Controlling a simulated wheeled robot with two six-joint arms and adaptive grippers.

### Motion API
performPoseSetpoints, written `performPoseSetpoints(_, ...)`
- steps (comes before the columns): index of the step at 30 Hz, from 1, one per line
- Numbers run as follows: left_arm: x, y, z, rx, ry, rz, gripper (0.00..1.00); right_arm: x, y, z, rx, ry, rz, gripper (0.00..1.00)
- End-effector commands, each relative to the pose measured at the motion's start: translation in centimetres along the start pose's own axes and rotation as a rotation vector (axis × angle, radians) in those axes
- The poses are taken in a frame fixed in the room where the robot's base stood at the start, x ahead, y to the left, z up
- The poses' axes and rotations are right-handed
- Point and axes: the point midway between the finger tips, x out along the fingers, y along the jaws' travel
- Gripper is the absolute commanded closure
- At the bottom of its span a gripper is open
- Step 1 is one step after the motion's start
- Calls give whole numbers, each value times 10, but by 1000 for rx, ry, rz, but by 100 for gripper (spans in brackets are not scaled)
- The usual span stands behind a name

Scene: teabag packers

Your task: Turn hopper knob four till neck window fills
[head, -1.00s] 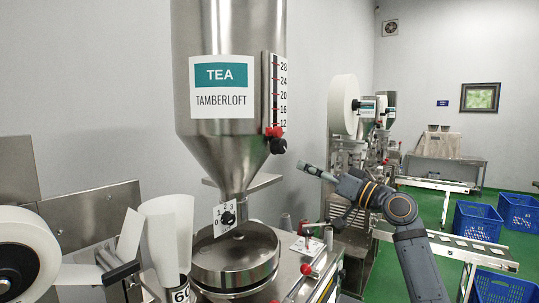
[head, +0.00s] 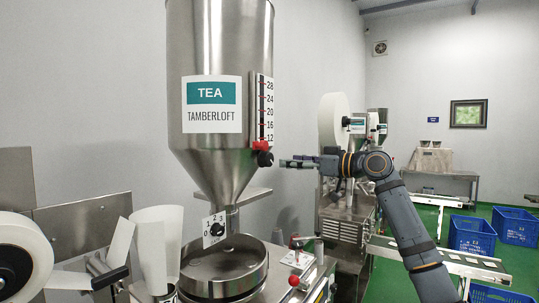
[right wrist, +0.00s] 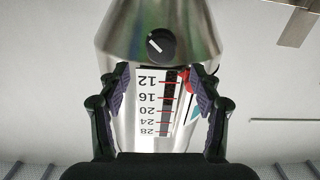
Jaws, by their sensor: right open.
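The steel tea hopper (head: 220,60) stands at left of centre in the head view. A black knob (head: 265,159) is on its cone, below a red knob (head: 262,146) and a level scale (head: 263,108). The right wrist view shows the black knob (right wrist: 160,46) with a slanted white pointer line, and the scale (right wrist: 152,100) upside down. A dial knob (head: 217,230) on a numbered plate is at the neck. My right gripper (head: 286,163) is open, just right of the black knob and apart from it. Its fingers (right wrist: 160,75) flank the scale in the picture. My left gripper is out of view.
A round steel bowl (head: 225,268) is under the hopper, with a white paper funnel (head: 158,245) and a paper roll (head: 22,255) at left. A similar machine stands behind. Blue crates (head: 470,236) and a conveyor (head: 440,258) are at right.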

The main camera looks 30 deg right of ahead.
Motion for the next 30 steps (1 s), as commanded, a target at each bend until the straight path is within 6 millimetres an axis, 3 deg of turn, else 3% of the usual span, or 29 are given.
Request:
performPoseSetpoints(1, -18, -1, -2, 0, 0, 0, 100, 13, -1, -10, 4, 2, -4, 35)
performPoseSetpoints(9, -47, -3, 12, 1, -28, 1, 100, 60, 0, -6, 2, 2, -2, 35)
performPoseSetpoints(21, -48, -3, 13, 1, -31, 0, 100, 69, 0, -1, 0, 1, 1, 37)
performPoseSetpoints(30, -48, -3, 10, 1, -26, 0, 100, 69, 0, -1, 0, 1, 0, 78)
